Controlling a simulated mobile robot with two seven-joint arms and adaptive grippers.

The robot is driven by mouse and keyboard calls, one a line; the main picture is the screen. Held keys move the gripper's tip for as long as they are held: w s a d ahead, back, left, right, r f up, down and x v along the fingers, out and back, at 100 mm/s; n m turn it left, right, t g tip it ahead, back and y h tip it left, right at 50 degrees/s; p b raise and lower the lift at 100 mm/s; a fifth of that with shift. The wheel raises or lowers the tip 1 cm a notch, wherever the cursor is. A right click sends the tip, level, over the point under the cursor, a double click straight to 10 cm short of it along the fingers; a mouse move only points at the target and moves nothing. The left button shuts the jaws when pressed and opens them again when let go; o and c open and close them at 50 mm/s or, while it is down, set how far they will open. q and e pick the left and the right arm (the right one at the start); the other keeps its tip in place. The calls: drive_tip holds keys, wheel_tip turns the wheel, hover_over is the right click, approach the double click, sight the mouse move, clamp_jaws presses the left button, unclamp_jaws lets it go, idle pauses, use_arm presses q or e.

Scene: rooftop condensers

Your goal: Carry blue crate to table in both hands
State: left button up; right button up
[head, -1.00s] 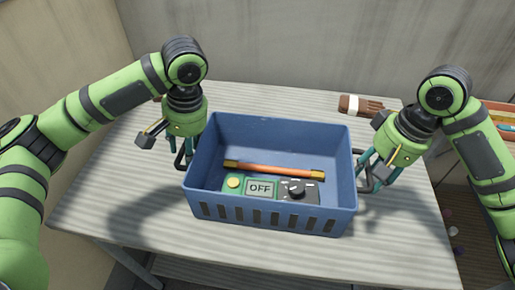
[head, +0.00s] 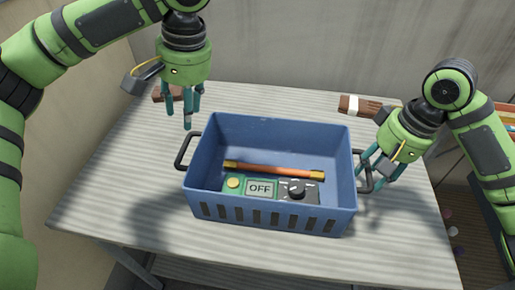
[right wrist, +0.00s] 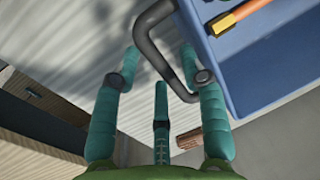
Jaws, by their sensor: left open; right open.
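The blue crate (head: 270,222) stands upright on the light striped table (head: 110,215). It holds an orange rod with brass ends (head: 275,170), a green and grey panel marked OFF (head: 262,188) and a black knob (head: 297,188). A dark handle sticks out at each short side. My left gripper (head: 183,118) is open and empty, above and behind the left handle (head: 183,152), apart from it. My right gripper (head: 373,178) is open beside the right handle (head: 367,180). In the right wrist view, the handle (right wrist: 160,50) reaches between its spread fingers; contact cannot be told.
A brown glove-like object with a white band (head: 358,105) lies at the table's back right. Another brown object (head: 165,93) lies behind my left gripper. A wall closes off the back. A shelf with colourful items (head: 505,118) is at far right. The table's left part is clear.

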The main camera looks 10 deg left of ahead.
wheel_tip(320, 180, up, 11)
drive_tip(key=d, duration=0.2)
drive_tip(key=shift+f, duration=0.2)
